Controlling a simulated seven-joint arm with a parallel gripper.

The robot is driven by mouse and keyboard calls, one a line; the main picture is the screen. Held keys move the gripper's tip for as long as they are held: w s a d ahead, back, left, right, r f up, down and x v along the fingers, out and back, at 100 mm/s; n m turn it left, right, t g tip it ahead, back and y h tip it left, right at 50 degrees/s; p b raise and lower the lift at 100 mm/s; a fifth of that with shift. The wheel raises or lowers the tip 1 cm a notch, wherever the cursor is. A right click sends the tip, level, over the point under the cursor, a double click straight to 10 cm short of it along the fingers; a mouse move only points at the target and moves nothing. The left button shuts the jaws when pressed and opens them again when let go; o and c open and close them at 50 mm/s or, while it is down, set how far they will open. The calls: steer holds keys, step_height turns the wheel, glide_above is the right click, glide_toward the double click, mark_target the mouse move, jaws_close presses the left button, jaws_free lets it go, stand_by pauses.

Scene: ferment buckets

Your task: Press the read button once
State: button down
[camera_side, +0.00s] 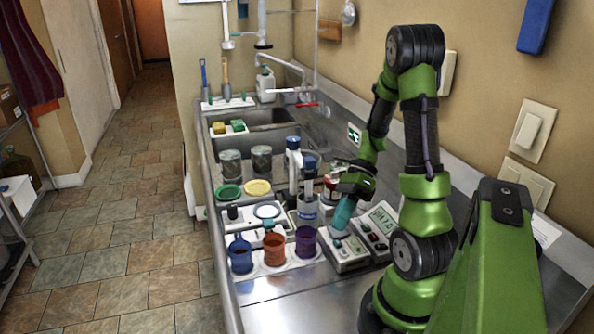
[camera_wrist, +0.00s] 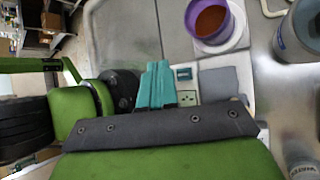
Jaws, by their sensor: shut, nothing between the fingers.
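My gripper (camera_side: 340,224) has teal fingers pressed together, pointing down over the rear of a pale meter box (camera_side: 350,262) on the steel counter. Buttons show on the front part of this box, too small to read. Beside it on the right is a second unit with a grey display (camera_side: 384,217) and a few small buttons. In the wrist view the closed fingers (camera_wrist: 158,66) lie beside a pale panel with a small display (camera_wrist: 184,73) and a green patch below it. I cannot tell which button is the read button, or whether the fingertips touch the box.
Blue (camera_side: 240,256), orange (camera_side: 274,249) and purple (camera_side: 306,243) buckets stand in a white tray left of the meter. Bottles and a white stand (camera_side: 293,178) rise close behind my gripper. Bare counter (camera_side: 310,305) lies in front. A sink (camera_side: 252,143) is farther back.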

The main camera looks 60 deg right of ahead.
mark_target(339, 240)
steer(key=shift+f, duration=1.1)
steer(key=shift+f, duration=0.15)
stand_by(1.2)
steer(key=shift+f, duration=0.25)
steer(key=shift+f, duration=0.45)
stand_by(0.6)
steer(key=shift+r, duration=0.9)
steer(key=shift+r, duration=0.1)
steer(key=shift+r, duration=2.4)
